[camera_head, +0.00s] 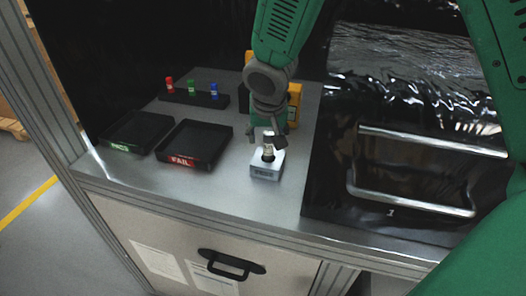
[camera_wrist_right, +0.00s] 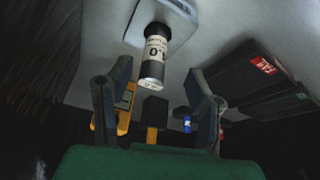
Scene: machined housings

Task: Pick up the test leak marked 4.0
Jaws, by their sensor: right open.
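A small cylinder with a white label and dark ends, a test leak (camera_head: 268,152), stands upright in a pale block (camera_head: 266,169) on the bench. In the right wrist view the leak (camera_wrist_right: 155,55) shows large; its label ends in ".0", but the first digit is hard to read. My right gripper (camera_head: 268,136) is open just above the leak, pointing down. In the wrist view its two fingers (camera_wrist_right: 160,78) stand apart to either side of the leak, with no clear contact. My left gripper is not in view.
A black PASS tray (camera_head: 137,128) and FAIL tray (camera_head: 196,141) lie left of the block. Behind them a dark rack (camera_head: 205,98) holds red, green and blue pieces. A yellow case (camera_head: 294,100) stands behind my gripper. A panel with a metal handle (camera_head: 420,207) is at right.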

